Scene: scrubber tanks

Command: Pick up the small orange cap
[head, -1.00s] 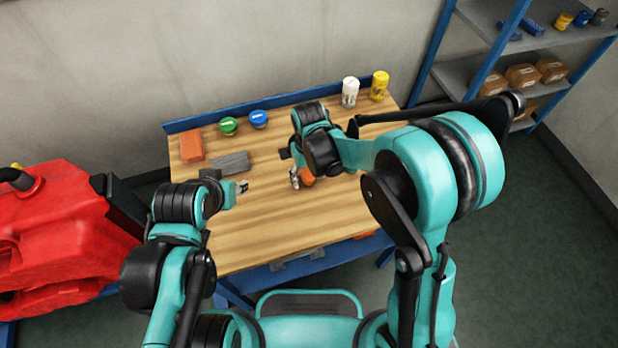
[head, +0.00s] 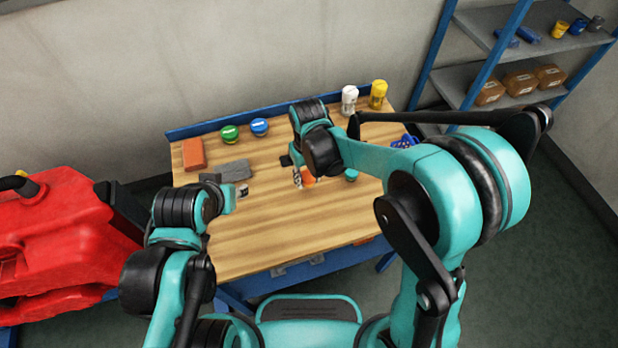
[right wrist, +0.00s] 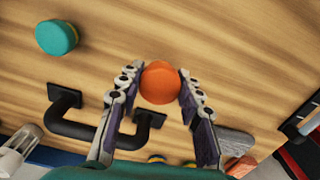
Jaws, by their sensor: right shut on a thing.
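The small orange cap (right wrist: 160,83) sits between the fingertips of my right gripper (right wrist: 157,88) in the right wrist view, with its round top towards the camera. My right gripper (head: 303,178) is shut on it over the middle of the wooden table. In the head view only part of the orange cap (head: 309,178) shows beside the fingers. Whether it touches the table is hard to tell. My left gripper (head: 242,191) is over the left part of the table, apart from the cap; its fingers are too small to read.
A teal round piece (right wrist: 56,38) and a black handle (right wrist: 90,130) are near the right gripper. A grey block (head: 234,170), orange block (head: 194,153), green jar (head: 229,134), blue jar (head: 260,127), white bottle (head: 349,100) and yellow bottle (head: 378,94) stand farther back. The table's front is clear.

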